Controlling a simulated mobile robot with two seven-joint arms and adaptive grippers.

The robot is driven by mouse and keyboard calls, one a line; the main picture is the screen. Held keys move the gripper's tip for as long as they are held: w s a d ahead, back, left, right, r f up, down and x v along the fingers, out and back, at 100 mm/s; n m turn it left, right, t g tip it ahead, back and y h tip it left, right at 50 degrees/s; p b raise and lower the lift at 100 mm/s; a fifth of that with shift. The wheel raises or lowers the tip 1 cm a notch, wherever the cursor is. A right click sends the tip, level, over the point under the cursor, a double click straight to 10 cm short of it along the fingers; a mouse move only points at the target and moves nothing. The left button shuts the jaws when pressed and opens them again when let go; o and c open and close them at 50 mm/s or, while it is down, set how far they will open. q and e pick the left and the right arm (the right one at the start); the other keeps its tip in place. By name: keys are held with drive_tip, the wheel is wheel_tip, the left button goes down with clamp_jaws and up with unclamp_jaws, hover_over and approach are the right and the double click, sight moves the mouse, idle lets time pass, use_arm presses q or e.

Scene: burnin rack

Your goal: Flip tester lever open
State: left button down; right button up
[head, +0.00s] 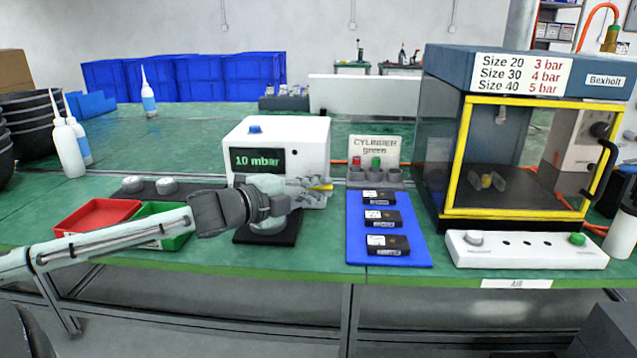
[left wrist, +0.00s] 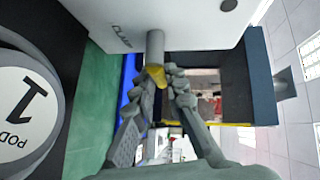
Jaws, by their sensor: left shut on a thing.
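The tester is a white box (head: 262,135) with a dark display reading "10 mbar" and a blue button on top. Its yellow lever (head: 321,187) sticks out low at the right side. In the left wrist view the lever's yellow end (left wrist: 155,75) sits on a grey shaft coming from the white housing (left wrist: 160,22). My left gripper (head: 312,189) reaches across the tester's front and is shut on the lever; the fingers (left wrist: 163,88) hide part of it. My right gripper is in neither view.
A blue mat (head: 407,252) with several black blocks lies right of the tester. Red (head: 75,225) and green (head: 175,242) trays lie to the left. A yellow-framed chamber (head: 455,150) stands at the right, behind a white button panel (head: 525,262).

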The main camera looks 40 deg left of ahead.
use_arm(q)
drive_tip(key=c, duration=1.6)
unclamp_jaws()
drive_tip(key=shift+o, duration=0.2)
drive_tip(key=shift+s, duration=0.1)
drive_tip(key=shift+s+a, duration=0.15)
drive_tip(key=shift+s, duration=0.3)
drive_tip(key=v, duration=0.4)
drive_tip(key=shift+s+a, duration=0.1)
drive_tip(key=shift+s, duration=0.15)
drive_tip(key=shift+v, duration=0.95)
drive_tip(key=shift+r, duration=0.1)
